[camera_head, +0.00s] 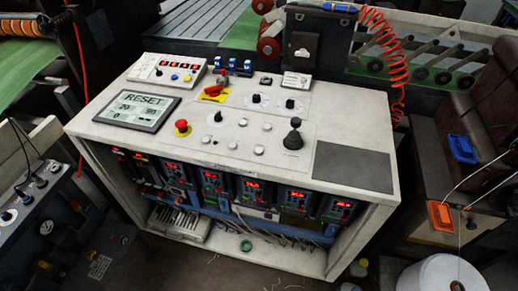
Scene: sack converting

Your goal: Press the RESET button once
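A grey-framed screen (137,110) on the left of the white console top (335,115) shows the word RESET in large letters, with smaller figures below that I cannot read. Several small white round buttons (259,150) sit on the middle of the console top; any labels on them are too small to read. A box with a red digit display (178,68) at the back left carries small coloured buttons. Neither of my grippers is in view.
A black joystick (293,138), black knobs (218,117) and a red-handled switch (214,89) rise from the console top. A dark flat pad (352,166) covers its right end. A red coiled hose (389,45) hangs behind. A white roll (442,275) stands front right.

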